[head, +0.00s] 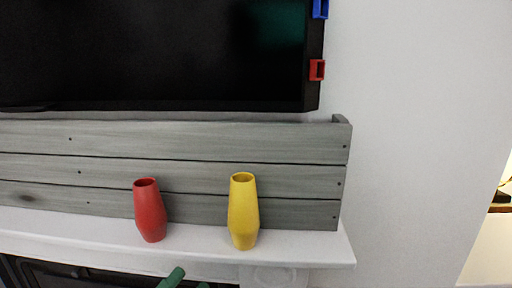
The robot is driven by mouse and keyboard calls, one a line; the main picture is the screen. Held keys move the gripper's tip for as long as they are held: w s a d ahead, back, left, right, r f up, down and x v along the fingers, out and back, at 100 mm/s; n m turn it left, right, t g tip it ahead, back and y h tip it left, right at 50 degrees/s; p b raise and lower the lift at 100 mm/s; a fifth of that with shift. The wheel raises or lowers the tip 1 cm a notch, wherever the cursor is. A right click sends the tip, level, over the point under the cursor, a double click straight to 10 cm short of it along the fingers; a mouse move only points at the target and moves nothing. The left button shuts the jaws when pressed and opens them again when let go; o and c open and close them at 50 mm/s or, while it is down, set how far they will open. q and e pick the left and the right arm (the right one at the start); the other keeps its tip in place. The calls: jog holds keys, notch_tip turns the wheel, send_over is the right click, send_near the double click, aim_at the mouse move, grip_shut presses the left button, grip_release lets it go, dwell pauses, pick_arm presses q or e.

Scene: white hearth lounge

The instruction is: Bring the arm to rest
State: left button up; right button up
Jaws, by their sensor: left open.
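My left gripper (189,279) shows only as green fingertips at the bottom edge of the head view. The fingers are apart with nothing seen between them. They are below the white mantel shelf (318,245), in front of the dark fireplace opening. The rest of the left arm is out of the picture. My right gripper is not in view.
A red vase (150,212) and a yellow vase (243,212) stand upright on the shelf, apart from each other. Grey planks (290,180) back them. A dark screen (150,55) hangs above, with blue (320,9) and red (317,70) pieces at its edge.

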pick_arm(q)
jog(key=s+a+f+n+y, duration=0.3)
jog(key=f+n+y, duration=0.3)
jog(key=f+n, duration=0.3)
jog(key=s+a+f+n+y, duration=0.25)
jog(key=f+n+y, duration=0.4)
jog(key=f, duration=0.45)
jog(key=s+a+f+n+g+y, duration=0.1)
jog(key=s+f+n+g, duration=0.3)
jog(key=s+f, duration=0.4)
jog(key=s+a+f+n+g+y+p, duration=0.1)
jog(key=s+f+n+g, duration=0.3)
jog(key=s, duration=0.7)
notch_tip(320, 180, down, 5)
jog(key=shift+s+r+n+y, duration=0.15)
jog(key=shift+s+n+y, duration=0.2)
jog(key=shift+n, duration=0.6)
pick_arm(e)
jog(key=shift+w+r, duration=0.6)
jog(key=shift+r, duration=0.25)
pick_arm(q)
jog(key=shift+a, duration=0.1)
